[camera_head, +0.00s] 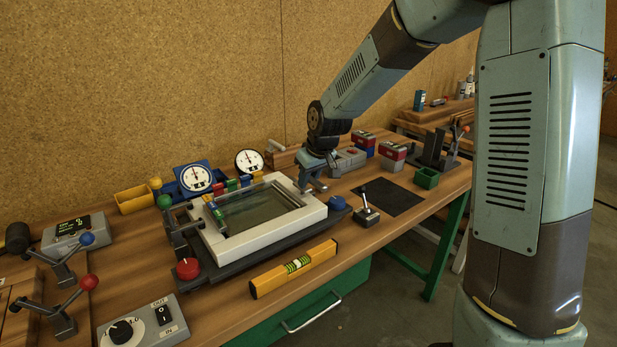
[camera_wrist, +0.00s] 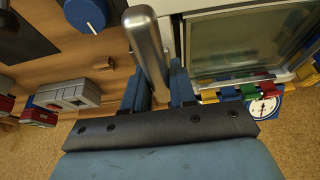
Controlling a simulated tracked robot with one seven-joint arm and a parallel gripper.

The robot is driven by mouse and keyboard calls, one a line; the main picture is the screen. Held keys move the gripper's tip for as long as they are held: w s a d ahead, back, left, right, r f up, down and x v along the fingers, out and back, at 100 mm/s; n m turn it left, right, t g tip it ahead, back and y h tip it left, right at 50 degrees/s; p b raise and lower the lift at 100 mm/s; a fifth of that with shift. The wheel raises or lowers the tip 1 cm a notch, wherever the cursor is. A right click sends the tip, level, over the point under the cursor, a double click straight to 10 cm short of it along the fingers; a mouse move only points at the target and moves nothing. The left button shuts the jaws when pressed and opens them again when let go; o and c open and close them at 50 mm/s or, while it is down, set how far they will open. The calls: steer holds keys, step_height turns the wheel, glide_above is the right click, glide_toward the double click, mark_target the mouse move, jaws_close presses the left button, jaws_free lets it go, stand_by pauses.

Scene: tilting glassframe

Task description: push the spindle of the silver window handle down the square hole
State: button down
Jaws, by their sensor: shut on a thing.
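The silver window handle (camera_wrist: 146,38) is held between the blue fingers of my gripper (camera_wrist: 158,86) in the wrist view, its rounded bar reaching away from the jaws. In the head view my gripper (camera_head: 313,180) is shut at the right end of the white window frame (camera_head: 230,249), low over its far right corner. The frame also shows right of the handle in the wrist view (camera_wrist: 178,30). The spindle and the square hole are hidden in both views, so I cannot tell whether they meet.
The frame lies on a dark tilting base (camera_head: 290,248) with a red knob (camera_head: 188,268) and a blue knob (camera_head: 338,203). A yellow level (camera_head: 293,268) lies in front. Coloured blocks and two dial gauges (camera_head: 195,177) stand behind. A black mat (camera_head: 388,197) lies right.

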steer(key=shift+f, duration=0.9)
steer(key=c, duration=0.8)
jaws_free()
steer(key=v, duration=1.3)
steer(key=shift+s+r, duration=0.1)
steer(key=shift+r, duration=0.25)
steer(key=s+d+r+m+h, duration=0.1)
steer(key=s+d+m, duration=0.1)
steer(key=s+d, duration=0.3)
steer(key=s+d+r+m+t, duration=0.1)
steer(key=s+d, duration=0.5)
steer(key=s, duration=0.7)
steer(key=s+d+r+m+h, duration=0.1)
steer(key=s+d+r+m, duration=0.2)
steer(key=s, duration=0.6)
steer(key=shift+s+d+r+m+t+h, duration=0.1)
steer(key=shift+d+m+t+h, duration=0.1)
steer(key=shift+d, duration=0.4)
steer(key=shift+s+d+m+t+h, duration=0.1)
steer(key=shift+d+t, duration=0.1)
steer(key=shift+d, duration=0.35)
